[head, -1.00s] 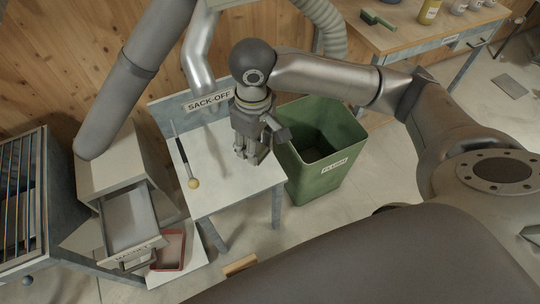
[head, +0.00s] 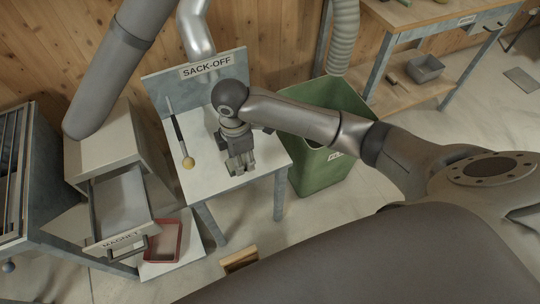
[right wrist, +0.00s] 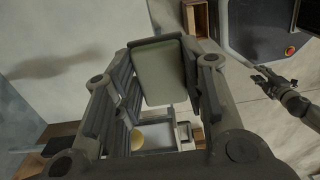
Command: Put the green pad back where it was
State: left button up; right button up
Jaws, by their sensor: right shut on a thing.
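My right gripper (head: 240,165) is above the white sack-off table (head: 205,185), pointing down. In the right wrist view a pale green pad (right wrist: 161,75) sits between the fingers of this gripper (right wrist: 160,85), which is shut on it. In the head view the pad is hidden by the gripper. A small gripper that seems to be my left one (right wrist: 268,82) shows at the right of the right wrist view, away from the pad. Its jaw opening is too small to judge.
A stick with a yellow ball (head: 188,163) lies on the table's left part. An open drawer (head: 122,205) marked MAGNET and a red tray (head: 165,240) are at the left. A green bin (head: 318,165) stands right of the table. A bench (head: 430,20) is at back right.

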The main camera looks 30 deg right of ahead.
jog(key=w+d+f, duration=0.3)
jog(key=d+f, duration=0.1)
jog(key=d, duration=0.3)
send_over(271, 155)
jog(key=a, duration=0.1)
jog(key=f, duration=0.4)
jog(key=shift+s+f+b, duration=0.25)
jog(key=shift+f+b, duration=0.1)
jog(key=shift+w+d+f, duration=0.2)
jog(key=shift+d+f, duration=0.2)
jog(key=shift+f, duration=1.65)
jog(key=shift+b, duration=0.3)
jog(key=o, duration=0.6)
jog(key=shift+f, duration=0.15)
jog(key=shift+c, duration=0.2)
jog(key=o, duration=0.4)
